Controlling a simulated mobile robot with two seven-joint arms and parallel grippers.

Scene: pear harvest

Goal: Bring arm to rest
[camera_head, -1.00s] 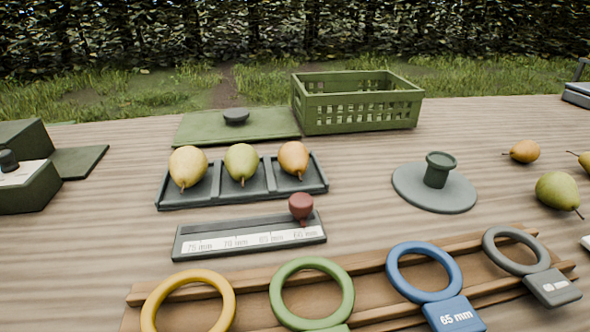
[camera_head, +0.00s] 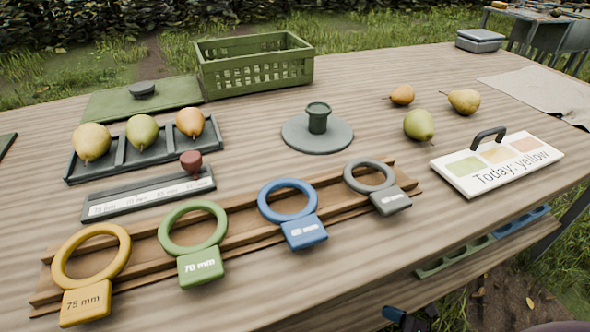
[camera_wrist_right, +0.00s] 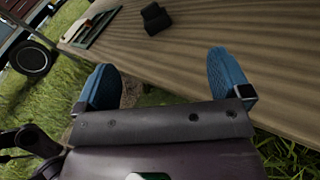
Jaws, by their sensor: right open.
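My right gripper (camera_wrist_right: 166,80) is open in the right wrist view, its two blue fingers wide apart with nothing between them. It is near the wooden table's edge, with table and grass behind it. In the head view only a small blue and dark part of my right arm shows at the bottom edge, below the table's front. My left gripper is not in view. On the wooden table (camera_head: 330,235), three pears, one of them the yellow pear (camera_head: 92,141), lie in a dark divided tray (camera_head: 98,175).
A green crate (camera_head: 255,72), a grey round stand (camera_head: 317,133), a rack of sizing rings with the blue ring (camera_head: 289,202), three loose pears including the green pear (camera_head: 419,125), and a "Today: yellow" sign (camera_head: 497,163) stand on the table. A cloth (camera_head: 540,92) lies far right.

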